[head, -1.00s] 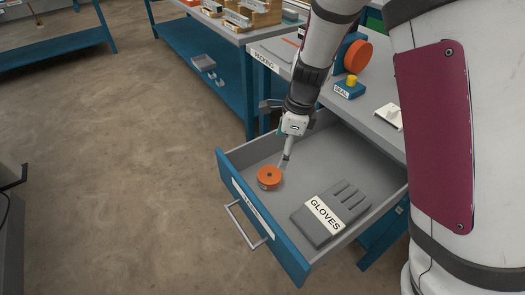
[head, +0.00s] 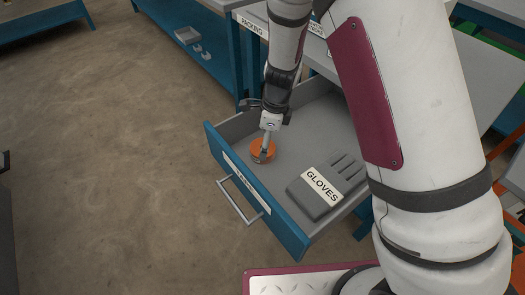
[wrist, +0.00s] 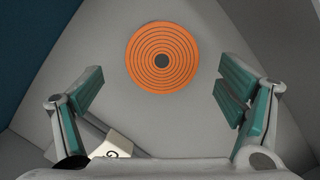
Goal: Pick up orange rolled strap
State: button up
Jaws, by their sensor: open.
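The orange rolled strap (head: 266,146) lies flat in the open drawer (head: 297,127), near its blue front. In the head view my gripper (head: 262,157) hangs over the strap and partly hides it. In the wrist view the strap (wrist: 162,59) shows as an orange coil with dark rings and a dark centre. There my gripper (wrist: 162,95) has its two teal-padded fingers spread wide, with nothing between them. The strap lies beyond the fingertips, centred between them and apart from both.
Grey gloves (head: 325,188) with a white label lie in the drawer, right of the strap. A corner of them shows at the lower left in the wrist view. The blue drawer front (head: 250,190) with its handle and the grey side walls bound the space.

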aim_at(255, 147)
jog(key=f, duration=0.2)
jog(key=a+f+b, duration=0.1)
jog(key=f, duration=0.1)
jog(key=shift+w+f, duration=0.1)
jog(key=shift+w, duration=0.1)
jog(key=c, duration=1.3)
